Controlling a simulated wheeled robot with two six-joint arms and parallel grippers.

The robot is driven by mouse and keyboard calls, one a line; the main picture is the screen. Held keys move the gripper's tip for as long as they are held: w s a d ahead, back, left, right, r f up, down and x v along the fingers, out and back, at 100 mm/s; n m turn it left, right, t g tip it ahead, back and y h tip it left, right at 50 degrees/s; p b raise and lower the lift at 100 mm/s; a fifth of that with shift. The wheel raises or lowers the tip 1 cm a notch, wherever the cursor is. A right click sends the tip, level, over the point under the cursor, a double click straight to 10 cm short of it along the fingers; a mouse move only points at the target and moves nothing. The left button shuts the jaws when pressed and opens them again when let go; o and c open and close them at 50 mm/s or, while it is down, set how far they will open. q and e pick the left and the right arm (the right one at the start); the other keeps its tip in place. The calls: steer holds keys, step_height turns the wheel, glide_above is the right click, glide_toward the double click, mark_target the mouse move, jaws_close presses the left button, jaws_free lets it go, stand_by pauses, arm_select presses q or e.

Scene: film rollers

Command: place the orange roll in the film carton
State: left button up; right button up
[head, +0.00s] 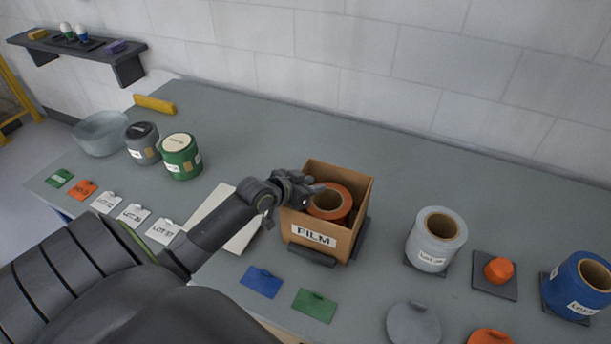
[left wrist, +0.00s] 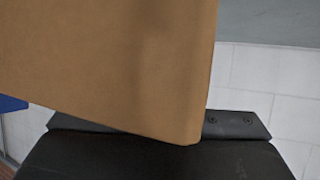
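The orange roll (head: 331,202) sits inside the open film carton (head: 314,236), its brown core facing up and its lower part hidden by the carton's walls. The carton is brown cardboard with a FILM label on its front. My left gripper (head: 306,188) is at the carton's left rim, next to the roll. Its fingers are small and partly hidden, so I cannot tell whether they are open or whether they touch the roll. In the left wrist view, a brown cardboard wall (left wrist: 120,60) fills much of the picture, close above a dark part. My right gripper is not in view.
A grey roll (head: 437,240) and a blue roll (head: 580,284) stand to the right, with an orange knob (head: 499,269) on a dark pad between them. The table behind the carton is clear.

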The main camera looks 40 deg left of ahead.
arm_select(q)
steer(key=shift+a+r, duration=0.1)
steer(key=shift+r, duration=0.25)
steer(key=shift+s+a+r+p, duration=0.1)
steer(key=shift+s+r+p, duration=0.1)
steer(key=shift+s+p, duration=0.1)
steer(key=v, duration=1.1)
steer(key=shift+s+r, duration=0.15)
steer(key=shift+r, duration=0.1)
steer(key=shift+f, duration=0.1)
